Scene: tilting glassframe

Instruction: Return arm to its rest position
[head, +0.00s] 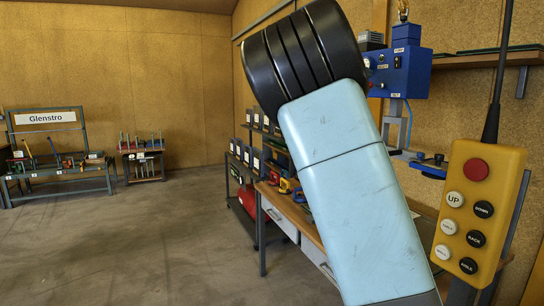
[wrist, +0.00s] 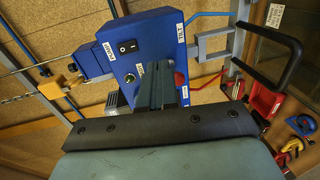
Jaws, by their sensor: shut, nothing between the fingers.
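My arm rises across the right half of the head view, with a light blue link (head: 355,190) and a black ribbed joint; its gripper is not visible there. In the wrist view my gripper (wrist: 160,72) is shut and empty, its dark fingers pressed together. A blue control box (wrist: 135,38) with a black rocker switch and a red button stands behind the fingertips; I cannot tell whether they touch it. The same blue box (head: 402,72) shows at the upper right of the head view, partly hidden by my arm.
A yellow pendant (head: 478,213) with several buttons stands at the right. A workbench (head: 318,237) with drawers and tools lies partly behind my arm. A Glenstro rack (head: 45,118) stands far left; the floor (head: 150,240) is clear.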

